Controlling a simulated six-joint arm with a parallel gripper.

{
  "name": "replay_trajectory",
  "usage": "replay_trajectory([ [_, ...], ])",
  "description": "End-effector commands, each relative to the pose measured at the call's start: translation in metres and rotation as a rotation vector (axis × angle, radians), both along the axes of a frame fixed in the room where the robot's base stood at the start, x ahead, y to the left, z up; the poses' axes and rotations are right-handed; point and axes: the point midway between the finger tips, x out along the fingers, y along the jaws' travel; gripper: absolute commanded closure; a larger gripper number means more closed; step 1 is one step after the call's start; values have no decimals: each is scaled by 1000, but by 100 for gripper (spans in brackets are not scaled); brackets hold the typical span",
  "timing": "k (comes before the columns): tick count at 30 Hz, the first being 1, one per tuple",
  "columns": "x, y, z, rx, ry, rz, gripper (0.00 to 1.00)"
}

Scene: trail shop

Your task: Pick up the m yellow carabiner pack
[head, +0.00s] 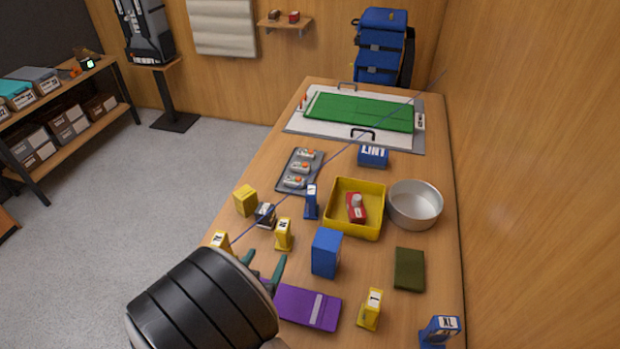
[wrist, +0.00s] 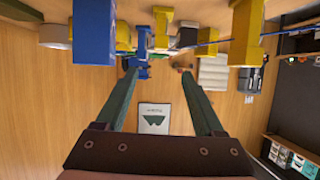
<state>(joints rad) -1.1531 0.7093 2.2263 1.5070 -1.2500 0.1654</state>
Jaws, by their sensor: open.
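Several small yellow packs with white labels stand on the wooden table. In the head view one stands at left (head: 220,241), one just beyond my gripper (head: 284,235) and one at the near right (head: 370,310). Their letters are too small to read surely, so I cannot tell which is the m pack. My gripper (head: 265,266) is open and empty, short of the middle pack and to the right of the left one. The wrist view is upside down; the open fingers (wrist: 158,75) have nothing between them, with the middle pack (wrist: 162,25) and left pack (wrist: 246,32) beyond.
A tall blue box (head: 327,254) stands right of my gripper, and a purple pouch (head: 308,308) lies at near right. A dark small pack (head: 265,216), blue pack (head: 311,203) and yellow bin (head: 357,226) stand farther back. A thin blue line crosses the view.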

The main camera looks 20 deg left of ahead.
Motion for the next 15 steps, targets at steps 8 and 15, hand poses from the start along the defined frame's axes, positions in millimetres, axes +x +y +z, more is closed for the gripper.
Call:
replay_trajectory([
  [8,57,4,-25,-23,-27,-4,30],
  [15,96,8,-41,-21,-27,1,30],
])
